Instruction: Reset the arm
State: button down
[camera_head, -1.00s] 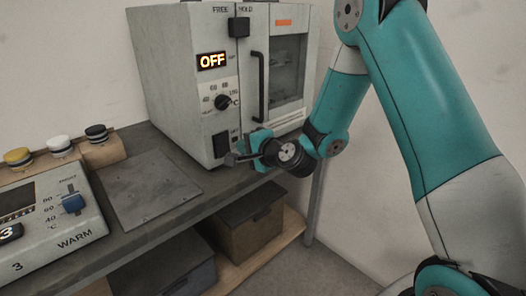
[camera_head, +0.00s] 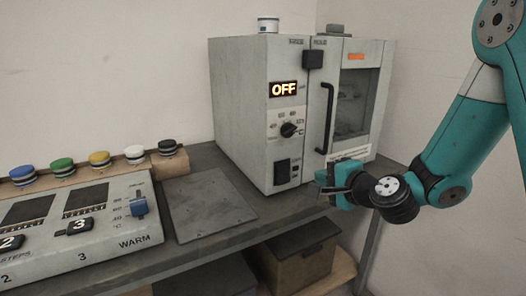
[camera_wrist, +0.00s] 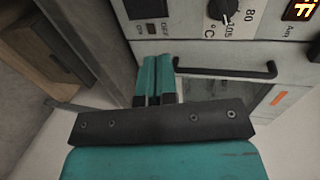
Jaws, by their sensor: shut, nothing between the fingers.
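My gripper (camera_head: 328,180) is in front of the lower right part of the grey oven-like cabinet (camera_head: 238,120), below its black door handle (camera_head: 326,120). In the wrist view my gripper's teal fingers (camera_wrist: 154,78) lie side by side, shut with nothing between them. The handle also shows in the wrist view (camera_wrist: 225,73), beyond and to the right of the fingers. I cannot tell whether the fingers touch the cabinet. My teal arm reaches in from the right.
The cabinet's display (camera_head: 284,89) reads OFF, above a black dial (camera_head: 289,130) and a black switch (camera_head: 282,172). A flat grey plate (camera_head: 208,207) lies left of it. A control panel (camera_head: 90,235) and several coloured-capped jars stand farther left. Boxes (camera_head: 305,262) sit below.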

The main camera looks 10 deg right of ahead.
jog(key=s+a+r+n+g+y+p, duration=0.35)
jog(key=s+a+r+n, duration=0.2)
jog(key=a+n, duration=0.2)
jog(key=s+a+r+n+g+h+p, duration=0.1)
jog(key=s+r+n+g+p, duration=0.1)
jog(key=s, duration=0.5)
jog(key=s+r+n+g+h+p, duration=0.1)
jog(key=s+r+n+g+p, duration=0.1)
jog(key=s+r+n+g, duration=0.2)
jog(key=s+a+r+n+g+h+p, duration=0.1)
jog(key=s+r+n+g+p, duration=0.1)
jog(key=s+n+g, duration=0.3)
jog(key=s+n, duration=0.3)
jog(key=s, duration=0.3)
jog(key=shift+s+a+r+h, duration=0.3)
jog(key=shift+s+r+h, duration=0.05)
jog(key=shift+r, duration=0.05)
